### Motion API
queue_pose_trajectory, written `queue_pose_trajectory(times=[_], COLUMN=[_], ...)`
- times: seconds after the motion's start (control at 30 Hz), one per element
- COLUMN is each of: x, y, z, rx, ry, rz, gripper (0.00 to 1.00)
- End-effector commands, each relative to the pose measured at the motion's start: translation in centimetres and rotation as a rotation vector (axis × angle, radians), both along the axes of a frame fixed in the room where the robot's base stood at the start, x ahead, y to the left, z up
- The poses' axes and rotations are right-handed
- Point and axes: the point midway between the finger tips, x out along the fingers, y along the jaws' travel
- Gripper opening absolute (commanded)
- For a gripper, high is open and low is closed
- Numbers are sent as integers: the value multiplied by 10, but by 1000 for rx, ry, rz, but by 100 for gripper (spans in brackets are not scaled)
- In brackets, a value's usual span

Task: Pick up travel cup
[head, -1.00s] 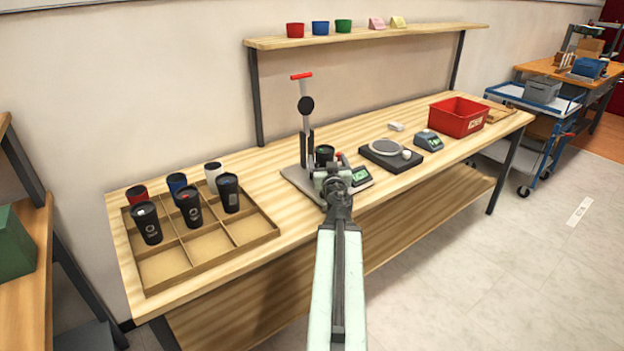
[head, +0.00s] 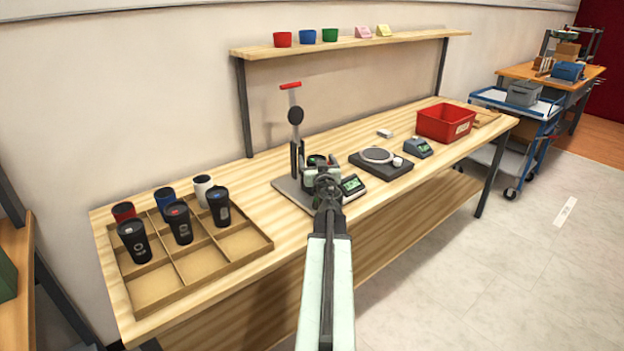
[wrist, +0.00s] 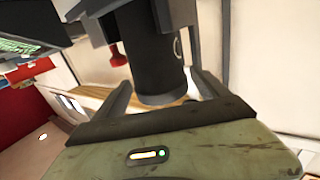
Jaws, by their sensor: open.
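A dark travel cup (wrist: 155,60) stands in the small press in the wrist view, between and beyond the two fingers of my gripper (wrist: 158,90). My gripper is open, with a finger on either side of the cup's lower part in the picture; I cannot tell whether either touches it. In the head view my gripper (head: 320,178) is at the press (head: 296,140), and the cup there (head: 317,159) is mostly hidden behind it. More travel cups (head: 135,240) stand upright in a divided tray (head: 200,268) at the left of the bench.
A black-and-grey scale (head: 380,160), a small blue device (head: 417,148) and a red bin (head: 446,122) are on the bench at right. A shelf (head: 350,45) with small coloured containers runs above. The bench front, between tray and press, is clear.

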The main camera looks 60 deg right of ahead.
Motion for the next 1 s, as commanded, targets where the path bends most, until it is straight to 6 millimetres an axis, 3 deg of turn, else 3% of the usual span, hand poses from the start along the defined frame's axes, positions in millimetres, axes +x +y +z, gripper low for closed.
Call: queue_pose_trajectory(times=[0.07, 0.2, 0.57, 0.9, 1.0], x=[0, 1, 1, 1, -24], y=[1, 1, 1, 2, 3], z=[0, 0, 3, 46, 39], rx=[0, 0, 0, 0, 0], ry=[0, 0, 0, 0, 0], rz=[1, 1, 2, 2, -2], gripper=[81, 47, 47, 46, 47])
